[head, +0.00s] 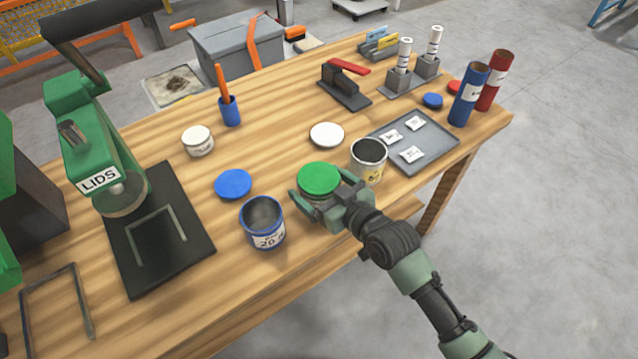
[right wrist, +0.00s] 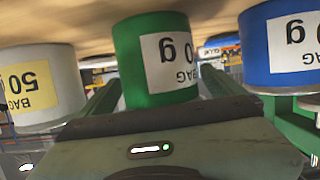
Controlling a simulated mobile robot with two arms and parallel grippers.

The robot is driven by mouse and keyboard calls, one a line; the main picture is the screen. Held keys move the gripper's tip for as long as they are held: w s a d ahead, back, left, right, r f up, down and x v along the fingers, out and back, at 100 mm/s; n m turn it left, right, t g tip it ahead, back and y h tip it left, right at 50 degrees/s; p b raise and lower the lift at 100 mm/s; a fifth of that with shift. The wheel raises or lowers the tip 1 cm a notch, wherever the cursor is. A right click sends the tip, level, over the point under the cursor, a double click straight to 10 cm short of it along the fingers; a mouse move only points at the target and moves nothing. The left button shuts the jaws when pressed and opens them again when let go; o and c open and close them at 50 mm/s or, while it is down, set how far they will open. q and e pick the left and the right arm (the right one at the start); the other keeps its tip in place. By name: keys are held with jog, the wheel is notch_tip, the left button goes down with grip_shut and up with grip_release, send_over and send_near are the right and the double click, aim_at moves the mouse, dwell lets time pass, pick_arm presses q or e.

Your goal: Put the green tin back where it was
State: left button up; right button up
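The green tin (head: 319,180) stands upright near the front edge of the wooden table, its green lid facing up. My right gripper (head: 325,197) is around it, a finger on either side. In the right wrist view the green tin (right wrist: 157,60) sits between the fingers, its white label facing the camera; that picture is upside down. The fingers are close to its sides, but I cannot tell whether they press on it. My left gripper is not in view.
An open blue tin (head: 263,223) stands left of the green tin, an open cream tin (head: 368,160) right of it. A blue lid (head: 233,184) and white lid (head: 327,134) lie behind. A grey tray (head: 436,143) is at right, a green LIDS press (head: 92,135) at left.

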jog(key=v, duration=1.2)
dwell(0.4)
